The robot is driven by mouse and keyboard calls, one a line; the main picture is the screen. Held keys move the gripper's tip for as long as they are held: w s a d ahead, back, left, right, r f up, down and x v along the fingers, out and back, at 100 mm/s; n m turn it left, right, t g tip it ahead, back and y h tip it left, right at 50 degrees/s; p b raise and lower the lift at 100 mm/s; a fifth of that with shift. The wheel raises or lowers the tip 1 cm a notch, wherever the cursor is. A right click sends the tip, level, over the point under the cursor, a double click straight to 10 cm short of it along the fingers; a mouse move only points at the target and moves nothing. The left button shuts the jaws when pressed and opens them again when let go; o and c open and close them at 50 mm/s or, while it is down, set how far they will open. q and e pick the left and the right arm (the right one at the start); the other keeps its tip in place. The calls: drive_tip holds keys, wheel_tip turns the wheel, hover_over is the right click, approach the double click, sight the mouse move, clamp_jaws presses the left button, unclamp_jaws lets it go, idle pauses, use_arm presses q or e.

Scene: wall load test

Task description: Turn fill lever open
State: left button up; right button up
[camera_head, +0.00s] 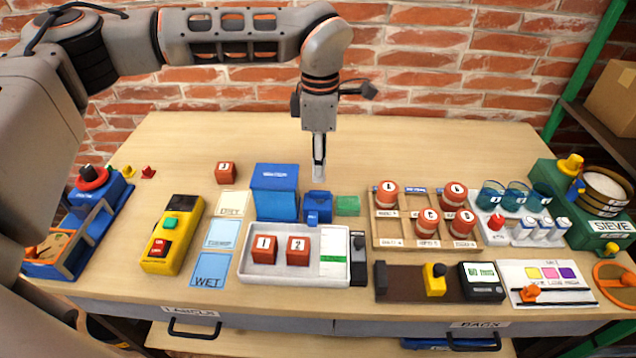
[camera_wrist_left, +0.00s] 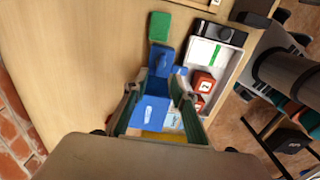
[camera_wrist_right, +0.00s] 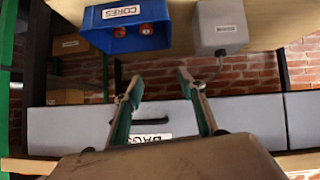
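A blue water tank (camera_head: 275,190) stands near the table's middle. I cannot single out a fill lever by label; a lever on the small blue unit is too small to make out. My left gripper (camera_head: 319,172) points down just above and behind the small blue unit. In the left wrist view its fingers (camera_wrist_left: 158,92) are apart, with the blue tank (camera_wrist_left: 149,112) showing between them and the small blue unit (camera_wrist_left: 160,62) beyond. My right gripper (camera_wrist_right: 160,88) is open and empty, facing the drawer front.
A white tray (camera_head: 255,272) with numbered red blocks lies in front. A wooden rack (camera_head: 400,240) of red-capped jars stands right of the green pad. A yellow button box (camera_head: 172,235) is at left. The right wrist view shows a blue cores bin (camera_wrist_right: 95,35) and grey box (camera_wrist_right: 222,25).

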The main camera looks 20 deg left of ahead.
sight(320, 191)
use_arm(q)
wheel_tip(320, 191, down, 7)
drive_tip(key=shift+d+r, duration=0.1)
idle(0.3)
clamp_jaws()
